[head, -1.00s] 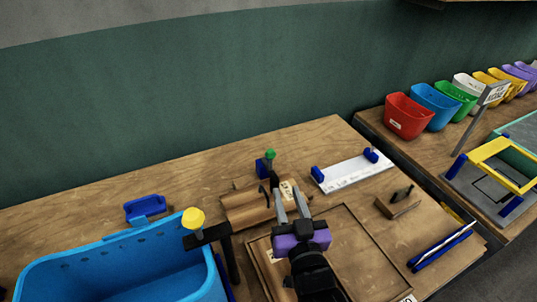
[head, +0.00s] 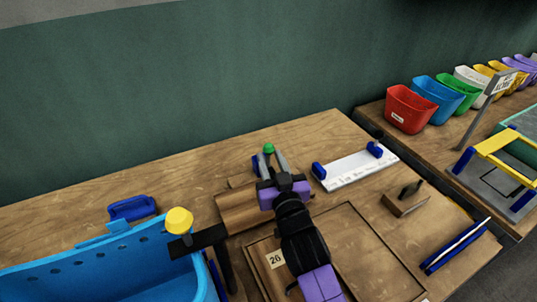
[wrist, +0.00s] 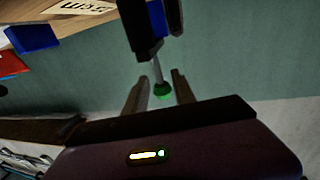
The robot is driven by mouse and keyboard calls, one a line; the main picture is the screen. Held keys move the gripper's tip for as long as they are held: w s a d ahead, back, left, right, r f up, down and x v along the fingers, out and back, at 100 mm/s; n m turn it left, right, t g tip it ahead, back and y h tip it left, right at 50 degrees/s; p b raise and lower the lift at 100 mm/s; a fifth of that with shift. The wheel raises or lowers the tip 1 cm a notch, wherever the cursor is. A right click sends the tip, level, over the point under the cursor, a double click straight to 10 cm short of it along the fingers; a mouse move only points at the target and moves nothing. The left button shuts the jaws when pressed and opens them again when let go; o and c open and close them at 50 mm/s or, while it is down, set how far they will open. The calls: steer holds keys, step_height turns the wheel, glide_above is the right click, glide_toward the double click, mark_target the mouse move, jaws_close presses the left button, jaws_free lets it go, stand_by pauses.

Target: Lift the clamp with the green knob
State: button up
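The clamp's green knob (head: 268,148) shows at the back of the wooden table in the head view, just beyond my fingertips. Part of a blue piece (head: 255,162) shows beside it, and my gripper hides most of the rest. My gripper (head: 272,160) is open and points toward the knob. In the wrist view, the green knob (wrist: 163,91) on its grey screw appears between the two spread fingers of my gripper (wrist: 158,90). Gaps show on both sides. The dark clamp body (wrist: 138,28) is above the knob in that picture.
Brown wooden blocks (head: 240,210) lie left of my gripper. A clamp with a yellow knob (head: 179,220) stands by the blue bin (head: 75,270). A white board with blue clamps (head: 358,170) is to the right. A wooden tray (head: 375,240) lies in front.

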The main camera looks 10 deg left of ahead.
steer(key=shift+x, duration=1.15)
jaws_close()
stand_by(0.6)
